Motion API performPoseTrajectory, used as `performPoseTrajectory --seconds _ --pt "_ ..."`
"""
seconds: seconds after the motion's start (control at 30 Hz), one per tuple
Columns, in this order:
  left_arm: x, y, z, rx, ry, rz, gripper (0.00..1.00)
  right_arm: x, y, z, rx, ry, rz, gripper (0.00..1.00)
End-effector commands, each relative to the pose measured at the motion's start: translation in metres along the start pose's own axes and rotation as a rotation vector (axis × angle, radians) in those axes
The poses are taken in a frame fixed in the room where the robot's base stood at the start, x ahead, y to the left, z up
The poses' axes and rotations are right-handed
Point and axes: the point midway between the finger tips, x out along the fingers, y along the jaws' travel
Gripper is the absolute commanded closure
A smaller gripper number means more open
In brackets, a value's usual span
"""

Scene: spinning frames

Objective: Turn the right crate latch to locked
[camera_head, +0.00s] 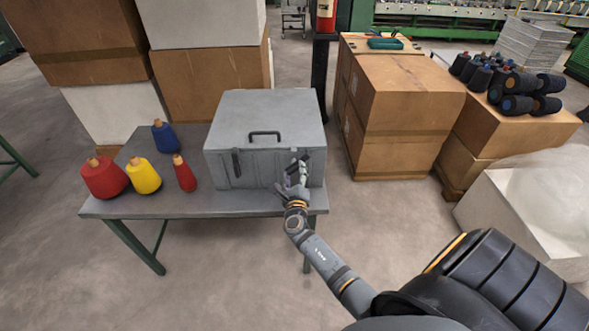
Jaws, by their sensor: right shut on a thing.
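My left gripper is not in view.
Red, yellow and blue yarn cones (105,178) stand on the grey table (150,206) left of the crate. Boxes also stack behind the table. Floor in front is clear.

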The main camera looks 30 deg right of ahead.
Motion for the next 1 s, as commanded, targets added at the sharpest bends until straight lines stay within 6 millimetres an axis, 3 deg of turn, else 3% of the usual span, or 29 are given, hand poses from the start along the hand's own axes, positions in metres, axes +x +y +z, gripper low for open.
performPoseTrajectory --seconds 0.6,1.0 --pt "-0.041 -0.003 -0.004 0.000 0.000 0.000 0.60 0.000 -0.001 0.002 -0.557 0.001 0.001 1.00" --pt "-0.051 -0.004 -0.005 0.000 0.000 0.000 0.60 0.000 0.000 0.001 -0.769 0.000 0.001 1.00"
